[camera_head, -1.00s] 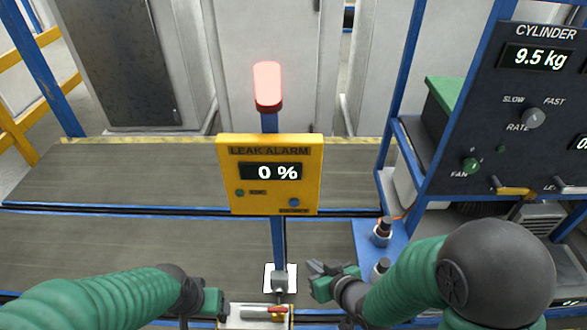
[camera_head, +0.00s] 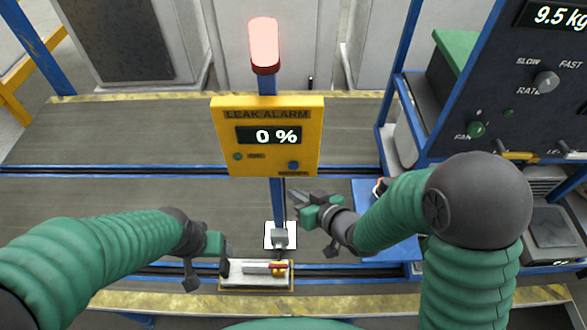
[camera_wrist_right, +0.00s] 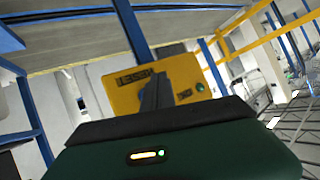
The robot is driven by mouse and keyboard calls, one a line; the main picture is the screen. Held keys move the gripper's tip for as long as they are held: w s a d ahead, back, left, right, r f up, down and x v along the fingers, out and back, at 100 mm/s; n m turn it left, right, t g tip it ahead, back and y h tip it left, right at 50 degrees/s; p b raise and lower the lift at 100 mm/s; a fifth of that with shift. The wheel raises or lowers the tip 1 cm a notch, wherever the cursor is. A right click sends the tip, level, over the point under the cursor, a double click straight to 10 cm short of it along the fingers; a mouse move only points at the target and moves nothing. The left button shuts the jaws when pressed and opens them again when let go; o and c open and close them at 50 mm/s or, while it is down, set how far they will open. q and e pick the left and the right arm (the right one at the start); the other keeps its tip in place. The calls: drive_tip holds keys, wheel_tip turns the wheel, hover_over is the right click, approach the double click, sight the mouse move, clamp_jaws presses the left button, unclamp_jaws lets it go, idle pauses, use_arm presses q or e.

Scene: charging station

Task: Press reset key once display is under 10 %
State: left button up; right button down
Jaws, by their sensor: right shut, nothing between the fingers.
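The yellow leak alarm box (camera_head: 268,112) stands on a blue post, its display (camera_head: 269,136) reading 0 %. A green button or lamp (camera_head: 238,156) is at its lower left and a blue key (camera_head: 293,166) at its lower right; their small labels are blurred. My right gripper (camera_head: 297,197) is shut and empty, just below the box and apart from it in the head view.
A red beacon (camera_head: 264,44) is lit above the box. A small tray with a red-handled part (camera_head: 278,267) sits below the post. A dark panel (camera_head: 500,100) with a 9.5 kg display and knobs stands at the right.

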approach(285, 169)
drive_tip(key=a+f, duration=0.2)
drive_tip(key=shift+w+a+p, duration=0.1)
drive_tip(key=shift+w+p, duration=0.2)
drive_tip(key=shift+w, duration=0.5)
drive_tip(key=shift+s, duration=0.1)
drive_tip(key=shift+r, duration=0.1)
idle(1.1)
drive_tip(key=shift+w, duration=0.4)
drive_tip(key=shift+w, duration=0.4)
idle(0.6)
drive_tip(key=shift+s, duration=0.85)
